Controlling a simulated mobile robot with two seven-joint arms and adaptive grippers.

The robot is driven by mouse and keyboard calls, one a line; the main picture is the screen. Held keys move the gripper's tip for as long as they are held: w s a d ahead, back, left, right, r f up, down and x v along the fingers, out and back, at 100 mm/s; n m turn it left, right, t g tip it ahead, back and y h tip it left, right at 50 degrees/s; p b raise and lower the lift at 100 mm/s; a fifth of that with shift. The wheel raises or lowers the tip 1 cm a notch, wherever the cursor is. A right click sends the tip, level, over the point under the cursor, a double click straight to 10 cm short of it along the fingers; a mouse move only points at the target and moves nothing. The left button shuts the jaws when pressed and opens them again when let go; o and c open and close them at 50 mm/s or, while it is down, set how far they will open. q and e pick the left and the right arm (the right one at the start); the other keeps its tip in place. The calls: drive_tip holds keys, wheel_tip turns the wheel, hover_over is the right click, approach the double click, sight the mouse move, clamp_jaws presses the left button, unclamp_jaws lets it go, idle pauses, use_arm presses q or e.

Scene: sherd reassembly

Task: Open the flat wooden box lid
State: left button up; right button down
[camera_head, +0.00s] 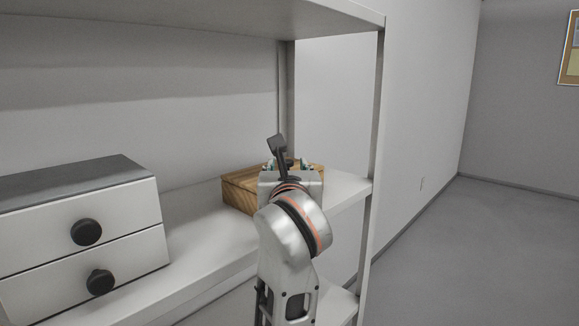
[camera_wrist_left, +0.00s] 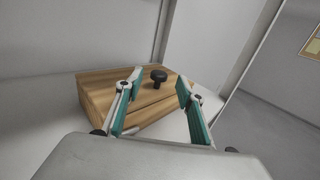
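The flat wooden box (camera_head: 240,192) sits on the middle shelf near its right end. Its lid (camera_wrist_left: 110,78) looks closed and has a round black knob (camera_wrist_left: 158,76) on top, seen in the left wrist view. My left gripper (camera_head: 283,163) is in front of the box and hides much of it in the head view. In the left wrist view the left gripper (camera_wrist_left: 155,92) is open, its two teal-padded fingers spread with the knob showing between and beyond them. It holds nothing. My right gripper is in neither view.
A grey-white drawer unit (camera_head: 80,225) with black round knobs stands on the shelf (camera_head: 195,225) to the left. A shelf post (camera_head: 372,110) rises right of the box, and an upper shelf (camera_head: 230,15) hangs above. Open floor (camera_head: 480,250) lies to the right.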

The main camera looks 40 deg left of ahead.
sight(287, 162)
use_arm(q)
drive_tip(key=shift+x, duration=1.25)
drive_tip(key=shift+w+a, duration=0.4)
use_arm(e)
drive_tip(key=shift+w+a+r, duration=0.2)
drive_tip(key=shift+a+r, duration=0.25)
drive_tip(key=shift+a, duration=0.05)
use_arm(q)
clamp_jaws()
